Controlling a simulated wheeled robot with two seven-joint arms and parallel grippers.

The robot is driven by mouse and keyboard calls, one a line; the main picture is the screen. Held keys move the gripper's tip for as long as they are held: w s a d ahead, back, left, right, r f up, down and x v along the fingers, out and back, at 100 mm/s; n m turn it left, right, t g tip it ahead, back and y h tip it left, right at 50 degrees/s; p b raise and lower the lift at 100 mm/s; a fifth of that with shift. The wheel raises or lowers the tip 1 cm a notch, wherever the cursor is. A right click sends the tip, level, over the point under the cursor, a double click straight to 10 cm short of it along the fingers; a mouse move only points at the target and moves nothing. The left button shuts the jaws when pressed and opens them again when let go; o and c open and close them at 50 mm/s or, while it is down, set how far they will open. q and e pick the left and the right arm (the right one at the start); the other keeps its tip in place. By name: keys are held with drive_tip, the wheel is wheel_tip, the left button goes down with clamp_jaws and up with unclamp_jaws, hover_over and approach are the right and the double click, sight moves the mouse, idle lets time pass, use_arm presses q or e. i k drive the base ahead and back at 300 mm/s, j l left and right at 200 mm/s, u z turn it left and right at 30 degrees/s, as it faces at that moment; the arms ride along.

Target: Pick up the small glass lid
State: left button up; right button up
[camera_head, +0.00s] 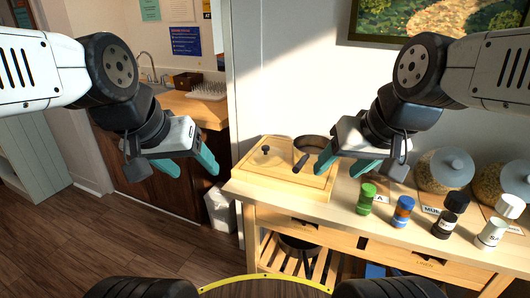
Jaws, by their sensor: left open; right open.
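A small glass lid (265,153) with a dark knob lies on the left part of a wooden board (290,186) on the wooden table. My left gripper (196,171) has teal fingers spread apart and is empty. In the picture it is left of the lid, over the floor and counter area. My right gripper (336,172) is also open and empty. It appears to the right of the lid, in front of the right end of the board and near the pan. Neither gripper touches the lid.
A dark pan (311,145) sits beside the lid, its handle pointing toward the front. A wall stands behind. Floor (110,240) is clear at left.

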sight(264, 157)
drive_tip(key=i+j+z, duration=0.15)
drive_tip(key=z, duration=0.2)
drive_tip(key=i+j+z, duration=0.35)
drive_tip(key=k+l, duration=0.05)
drive_tip(key=l, duration=0.05)
